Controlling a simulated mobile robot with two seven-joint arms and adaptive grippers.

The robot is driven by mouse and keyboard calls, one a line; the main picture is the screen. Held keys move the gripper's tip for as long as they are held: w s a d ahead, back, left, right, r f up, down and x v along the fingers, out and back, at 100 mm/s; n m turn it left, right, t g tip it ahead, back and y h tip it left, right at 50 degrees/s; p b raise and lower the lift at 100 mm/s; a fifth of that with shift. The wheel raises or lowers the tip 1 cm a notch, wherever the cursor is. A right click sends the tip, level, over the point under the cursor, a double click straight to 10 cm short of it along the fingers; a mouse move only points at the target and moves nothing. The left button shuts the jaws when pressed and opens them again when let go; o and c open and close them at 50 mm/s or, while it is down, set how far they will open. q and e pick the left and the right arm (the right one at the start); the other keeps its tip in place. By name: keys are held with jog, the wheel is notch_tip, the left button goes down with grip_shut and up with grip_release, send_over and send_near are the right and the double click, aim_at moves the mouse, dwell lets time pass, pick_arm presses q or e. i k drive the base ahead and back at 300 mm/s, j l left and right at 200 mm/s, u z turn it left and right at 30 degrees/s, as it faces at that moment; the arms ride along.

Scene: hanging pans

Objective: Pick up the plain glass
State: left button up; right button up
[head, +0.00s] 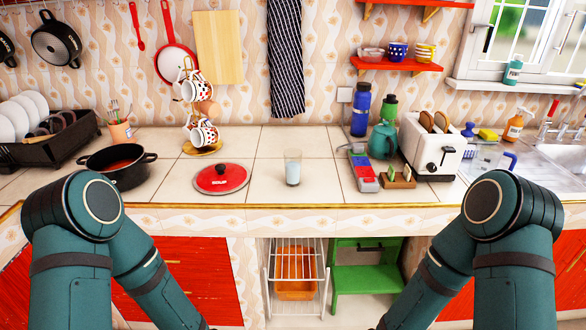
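The plain glass (293,171) stands upright on the tiled counter (325,172), near the middle of the head view. It is clear, with something whitish in its lower part. Neither of my grippers shows. My two teal arms come up at the left and right and bend down out of the bottom of the picture, well apart from the glass.
A red lid (221,178) lies left of the glass, near a black pot (118,165) and a mug tree (203,146). Right of it are a phone-like red and grey item (364,173), a small wooden holder (398,177) and a toaster (433,147). Counter around the glass is clear.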

aim_at(293, 168)
jog(key=i+l+u, duration=0.15)
jog(key=u, duration=0.2)
jog(key=i+l+u, duration=0.4)
jog(key=k+j, duration=0.05)
jog(key=j, duration=0.05)
